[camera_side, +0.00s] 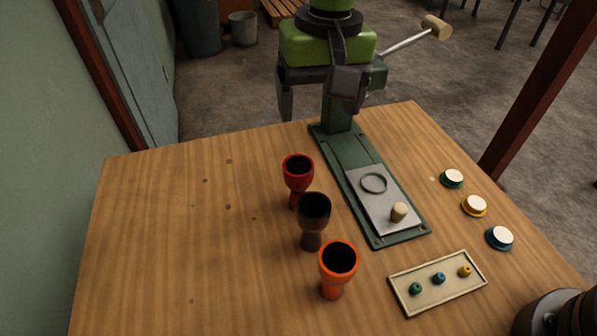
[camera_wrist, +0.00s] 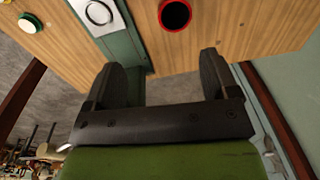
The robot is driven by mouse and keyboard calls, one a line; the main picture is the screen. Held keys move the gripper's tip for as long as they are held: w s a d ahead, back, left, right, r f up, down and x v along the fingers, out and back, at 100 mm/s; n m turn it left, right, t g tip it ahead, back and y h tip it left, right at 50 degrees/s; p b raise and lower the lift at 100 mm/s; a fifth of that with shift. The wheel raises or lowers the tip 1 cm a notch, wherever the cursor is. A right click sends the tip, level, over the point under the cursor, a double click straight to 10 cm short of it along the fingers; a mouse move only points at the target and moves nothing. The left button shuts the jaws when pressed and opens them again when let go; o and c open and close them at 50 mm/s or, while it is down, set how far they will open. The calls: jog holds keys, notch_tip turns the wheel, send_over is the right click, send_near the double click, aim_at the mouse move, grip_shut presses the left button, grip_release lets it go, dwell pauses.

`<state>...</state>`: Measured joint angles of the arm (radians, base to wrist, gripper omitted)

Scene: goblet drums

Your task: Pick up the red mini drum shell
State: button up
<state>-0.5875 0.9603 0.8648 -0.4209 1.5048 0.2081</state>
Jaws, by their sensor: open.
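The red mini drum shell (camera_side: 298,172) stands upright on the wooden table, the farthest back of three goblet shells in a slanting row. In the wrist view its round open top (camera_wrist: 175,15) shows at the upper edge, ahead of the jaws and partly cut off. My gripper (camera_wrist: 164,72) is open and empty, with its two dark fingers wide apart. In the side view my gripper is high behind the back edge of the table, apart from the shell; one finger (camera_side: 285,100) shows there.
A dark brown shell (camera_side: 314,216) stands close in front of the red one, then an orange shell (camera_side: 337,262). A green base with a metal plate (camera_side: 384,205) lies to the right. A tray (camera_side: 438,282) and several small round drums (camera_side: 474,205) are farther right. The table's left side is clear.

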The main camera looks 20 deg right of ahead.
aim_at(299, 179)
jog(key=f, duration=0.2)
jog(key=a+f, duration=0.1)
jog(key=f, duration=0.2)
jog(key=a+f, duration=0.1)
jog(key=f, duration=0.2)
jog(key=shift+s+a+f, duration=0.1)
jog(key=shift+s, duration=0.15)
jog(key=f, duration=0.5)
jog(key=shift+w+a+f, duration=0.15)
jog(key=shift+a+f, duration=0.05)
jog(key=shift+f, duration=0.15)
jog(key=c, duration=1)
